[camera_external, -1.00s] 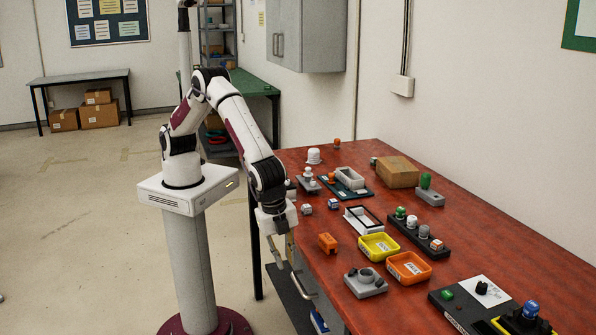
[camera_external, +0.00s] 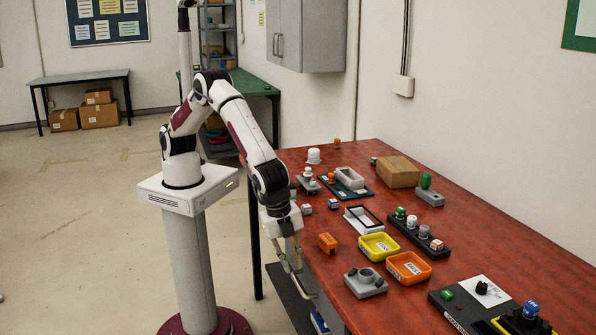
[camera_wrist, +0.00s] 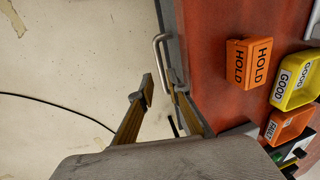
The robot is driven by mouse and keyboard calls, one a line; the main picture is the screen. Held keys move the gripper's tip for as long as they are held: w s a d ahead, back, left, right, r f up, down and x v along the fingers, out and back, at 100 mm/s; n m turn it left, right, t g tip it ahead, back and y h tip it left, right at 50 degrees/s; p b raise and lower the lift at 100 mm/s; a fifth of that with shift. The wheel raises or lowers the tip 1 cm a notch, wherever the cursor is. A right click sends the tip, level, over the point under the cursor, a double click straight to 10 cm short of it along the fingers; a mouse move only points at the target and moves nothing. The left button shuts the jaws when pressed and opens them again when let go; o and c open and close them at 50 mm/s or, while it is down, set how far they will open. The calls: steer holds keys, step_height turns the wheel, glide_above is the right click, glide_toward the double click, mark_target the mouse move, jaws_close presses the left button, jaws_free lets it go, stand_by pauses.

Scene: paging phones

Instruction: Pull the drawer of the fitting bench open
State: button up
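The fitting bench (camera_external: 330,265) has a red-brown top. A silver bar handle (camera_wrist: 157,45) stands out from the grey front edge at its left side in the wrist view. The drawer front (camera_wrist: 176,40) shows there only as a narrow grey strip, and no drawer interior is visible. My gripper (camera_external: 298,268) is low beside the bench's left edge. In the wrist view my gripper (camera_wrist: 161,95) has its fingers apart, one on the outer side of the handle and one near the bench front. The handle's near end is close to the fingertips; I cannot tell whether they touch it.
An orange HOLD block (camera_wrist: 248,63), a yellow GOOD tray (camera_wrist: 296,80) and an orange FAULT tray (camera_wrist: 286,127) are on the bench near this edge. A grey fixture (camera_external: 365,283) stands closer to the front. Open floor (camera_external: 95,230) lies left of the bench.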

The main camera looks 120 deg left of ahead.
mark_target(297, 282)
steer(key=shift+w+a+f, duration=0.15)
steer(key=shift+f, duration=0.8)
steer(key=shift+w+a+f, duration=0.1)
steer(key=shift+w+f, duration=0.05)
steer(key=shift+f, duration=0.85)
steer(key=shift+w+a+f, duration=0.15)
steer(key=shift+f, duration=0.8)
jaws_close()
